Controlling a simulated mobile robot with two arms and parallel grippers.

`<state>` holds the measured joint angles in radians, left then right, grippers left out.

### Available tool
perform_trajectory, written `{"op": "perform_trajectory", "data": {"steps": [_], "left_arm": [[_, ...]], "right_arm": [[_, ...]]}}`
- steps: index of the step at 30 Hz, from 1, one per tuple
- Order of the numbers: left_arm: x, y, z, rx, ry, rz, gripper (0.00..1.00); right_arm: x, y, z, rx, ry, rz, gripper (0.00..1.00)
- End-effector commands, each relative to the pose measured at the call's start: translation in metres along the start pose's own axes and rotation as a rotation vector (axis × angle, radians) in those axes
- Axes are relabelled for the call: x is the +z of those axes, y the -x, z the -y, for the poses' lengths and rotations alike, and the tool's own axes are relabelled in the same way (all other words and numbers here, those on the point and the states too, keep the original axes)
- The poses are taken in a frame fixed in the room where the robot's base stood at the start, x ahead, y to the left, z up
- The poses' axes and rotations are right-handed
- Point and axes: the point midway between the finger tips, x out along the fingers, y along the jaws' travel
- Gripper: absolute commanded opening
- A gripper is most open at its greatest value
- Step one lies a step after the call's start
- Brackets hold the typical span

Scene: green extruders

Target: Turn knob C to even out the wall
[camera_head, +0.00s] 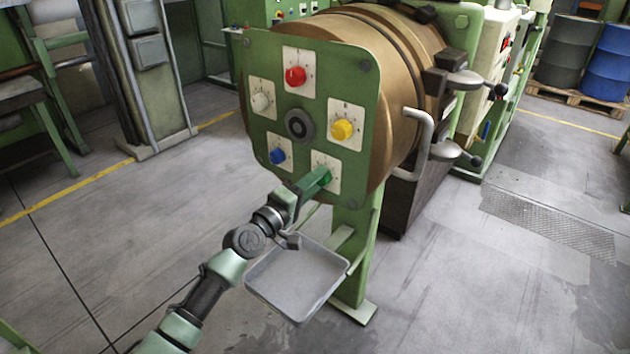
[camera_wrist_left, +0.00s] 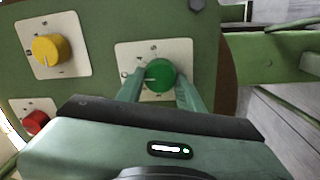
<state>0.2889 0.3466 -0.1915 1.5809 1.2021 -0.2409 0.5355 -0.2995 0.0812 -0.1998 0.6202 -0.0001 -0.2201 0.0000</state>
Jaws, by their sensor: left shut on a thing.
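A green panel (camera_head: 350,95) on the front of a bronze-coloured drum carries several knobs around a dark round hub. My left gripper (camera_head: 318,180) is at the lower right plate. Its fingers are on either side of the green knob (camera_wrist_left: 160,75) and shut on it; in the head view they partly hide this knob. The yellow knob (camera_head: 341,129), red knob (camera_head: 295,76), white knob (camera_head: 261,102) and blue knob (camera_head: 277,155) stand free. The letters on the plates are too small to read, so I cannot tell which knob is C. My right gripper is not in view.
A grey tray (camera_head: 298,278) sits below the panel, close under my left arm. A bent grey handle (camera_head: 420,130) sticks out at the drum's right. A green leg (camera_head: 355,255) stands under the drum. The floor to the left is clear.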

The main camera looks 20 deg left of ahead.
Motion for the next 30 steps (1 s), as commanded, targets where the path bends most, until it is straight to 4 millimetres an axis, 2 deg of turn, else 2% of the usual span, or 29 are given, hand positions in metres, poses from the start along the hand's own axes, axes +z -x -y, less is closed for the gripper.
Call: {"op": "perform_trajectory", "data": {"steps": [20, 21, 22, 23, 30], "left_arm": [[0.0008, 0.0001, 0.0009, -0.001, 0.057, -0.002, 0.0], [0.0008, 0.0001, 0.0009, -0.001, 0.057, -0.002, 0.48], [0.0008, 0.0001, 0.0009, -0.001, 0.057, -0.002, 0.56], [0.0007, 0.0001, 0.0008, -0.001, 0.056, -0.002, 0.59], [0.0004, 0.0001, 0.0005, -0.001, 0.056, -0.003, 0.59]], "right_arm": [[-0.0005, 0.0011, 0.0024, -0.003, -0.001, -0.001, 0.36], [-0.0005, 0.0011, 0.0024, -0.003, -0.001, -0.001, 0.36], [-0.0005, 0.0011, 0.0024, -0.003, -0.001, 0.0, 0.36], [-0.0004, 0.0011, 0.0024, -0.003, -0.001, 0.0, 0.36], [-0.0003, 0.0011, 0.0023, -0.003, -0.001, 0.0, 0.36]]}}
